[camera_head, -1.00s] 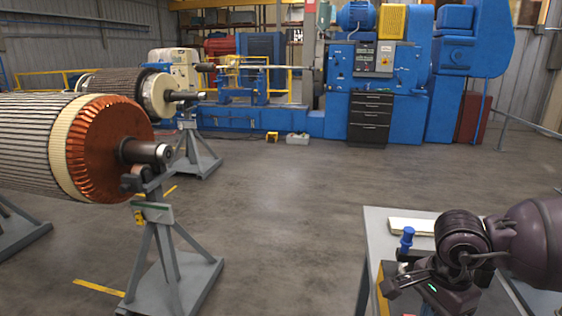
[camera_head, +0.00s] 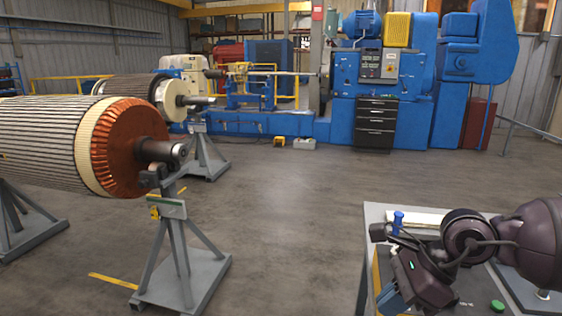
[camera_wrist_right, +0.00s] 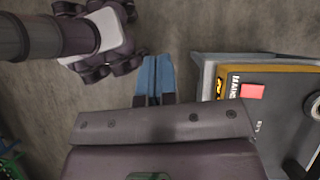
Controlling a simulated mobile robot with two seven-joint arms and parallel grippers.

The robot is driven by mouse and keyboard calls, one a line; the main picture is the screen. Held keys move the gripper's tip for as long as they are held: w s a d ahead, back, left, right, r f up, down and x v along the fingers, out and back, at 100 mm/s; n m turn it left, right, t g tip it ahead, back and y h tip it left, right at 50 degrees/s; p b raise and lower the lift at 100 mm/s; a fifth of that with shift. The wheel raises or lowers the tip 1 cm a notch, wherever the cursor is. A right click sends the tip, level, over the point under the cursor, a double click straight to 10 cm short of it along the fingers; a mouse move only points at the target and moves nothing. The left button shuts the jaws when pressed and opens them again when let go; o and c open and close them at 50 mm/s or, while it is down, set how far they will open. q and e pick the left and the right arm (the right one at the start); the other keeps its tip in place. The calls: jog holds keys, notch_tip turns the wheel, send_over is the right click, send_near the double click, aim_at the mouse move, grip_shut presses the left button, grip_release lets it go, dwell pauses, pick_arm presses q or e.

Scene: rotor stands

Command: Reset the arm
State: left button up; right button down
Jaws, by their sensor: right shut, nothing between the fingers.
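My right arm reaches in from the right in the head view, and its gripper (camera_head: 388,300) points down near the left edge of a small work table (camera_head: 372,215). In the right wrist view the two blue fingers (camera_wrist_right: 153,80) lie together with nothing between them. They show over bare floor, just left of the table edge (camera_wrist_right: 205,75), and touch nothing that I can see. My left gripper is in neither view.
A large copper-ended rotor (camera_head: 130,150) rests on a grey stand (camera_head: 180,265) at left. Floor between is clear.

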jog(key=w+a+r+m+t+y, duration=0.4)
jog(key=a+r+m+y, duration=0.5)
jog(key=a+m+y, duration=0.25)
jog(key=w+d+f+m+t+h, duration=0.2)
jog(key=d+f+m+t+h, duration=0.5)
jog(key=m, duration=0.7)
jog(key=w+d+f+m+t+h, duration=0.4)
jog(key=f+m, duration=0.5)
jog(key=m, duration=0.6)
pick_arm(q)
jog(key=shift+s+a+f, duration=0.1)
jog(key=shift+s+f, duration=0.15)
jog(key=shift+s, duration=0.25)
pick_arm(e)
jog(key=s+d+f+m+g+h, duration=0.2)
jog(key=s+d+f+m, duration=0.3)
jog(key=s+f, duration=0.7)
jog(key=s+d+f+m+g+h, duration=0.1)
jog(key=s+d+f+m+h, duration=0.4)
jog(key=s+f, duration=0.6)
jog(key=shift+s+f+m+g, duration=0.35)
jog(key=shift+s+m+g, duration=0.05)
jog(key=shift+s+m, duration=0.15)
